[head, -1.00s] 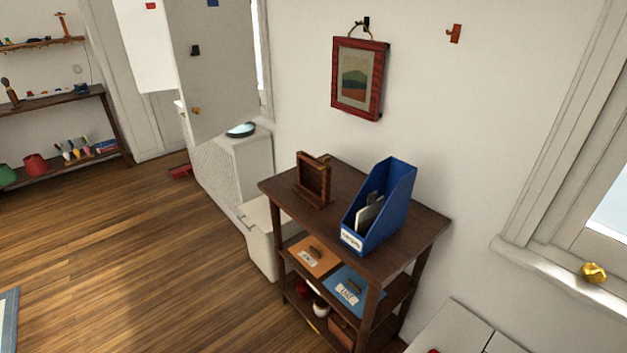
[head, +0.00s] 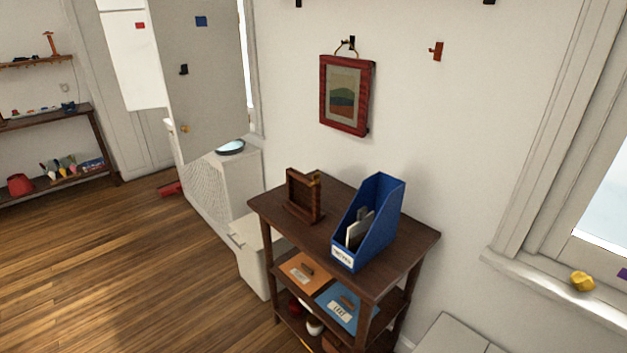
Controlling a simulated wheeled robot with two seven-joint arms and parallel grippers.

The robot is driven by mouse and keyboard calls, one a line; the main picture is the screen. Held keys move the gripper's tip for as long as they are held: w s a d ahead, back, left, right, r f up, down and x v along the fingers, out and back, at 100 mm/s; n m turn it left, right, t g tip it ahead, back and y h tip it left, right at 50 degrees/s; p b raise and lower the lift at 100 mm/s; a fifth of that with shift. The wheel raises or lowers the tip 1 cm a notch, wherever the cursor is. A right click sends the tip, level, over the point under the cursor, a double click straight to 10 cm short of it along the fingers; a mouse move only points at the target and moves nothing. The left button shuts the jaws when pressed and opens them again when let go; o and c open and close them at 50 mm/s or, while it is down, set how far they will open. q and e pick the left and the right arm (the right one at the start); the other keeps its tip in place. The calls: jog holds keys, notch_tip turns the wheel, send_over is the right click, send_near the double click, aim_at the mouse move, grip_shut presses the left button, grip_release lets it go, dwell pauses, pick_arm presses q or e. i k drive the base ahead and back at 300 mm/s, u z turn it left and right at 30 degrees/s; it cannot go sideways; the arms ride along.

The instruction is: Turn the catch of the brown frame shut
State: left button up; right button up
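The brown frame (head: 303,196) stands upright on the top of a dark wooden shelf unit, left of a blue file holder. A small brass-coloured piece (head: 316,177) shows at its upper right edge; it may be the catch, but it is too small to tell how it is turned. Neither of my grippers is in the head view.
The blue file holder (head: 367,225) stands close to the right of the frame on the shelf unit (head: 412,243). A red-framed picture (head: 346,95) hangs on the wall behind. A white bin (head: 256,262) stands at the unit's left.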

aim_at(315, 176)
jog(key=u, duration=1.4)
jog(key=i, duration=0.65)
jog(key=z, duration=2.55)
